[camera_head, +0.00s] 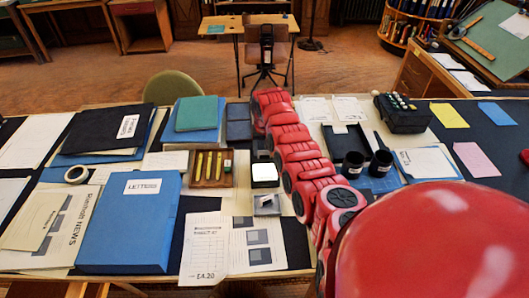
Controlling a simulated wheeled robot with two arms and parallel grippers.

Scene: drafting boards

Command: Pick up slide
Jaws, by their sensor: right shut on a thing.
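My right arm (308,165) is red and jointed. It reaches from the lower right across the table to the far edge, where its red end (268,97) shows. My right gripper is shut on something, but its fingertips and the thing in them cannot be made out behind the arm. I cannot pick out the slide for certain. A small grey piece (266,203) lies on a pale square left of the arm. A small lit white panel in a black frame (265,172) is just beyond it. My left gripper is not in view.
A blue letters box (131,222) and a wooden tray with yellow sticks (210,168) are to the left. Two black cups (365,163) and a black keyed device (402,112) stand right of the arm. Printed sheets (232,244) lie in front. My red body part covers the lower right.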

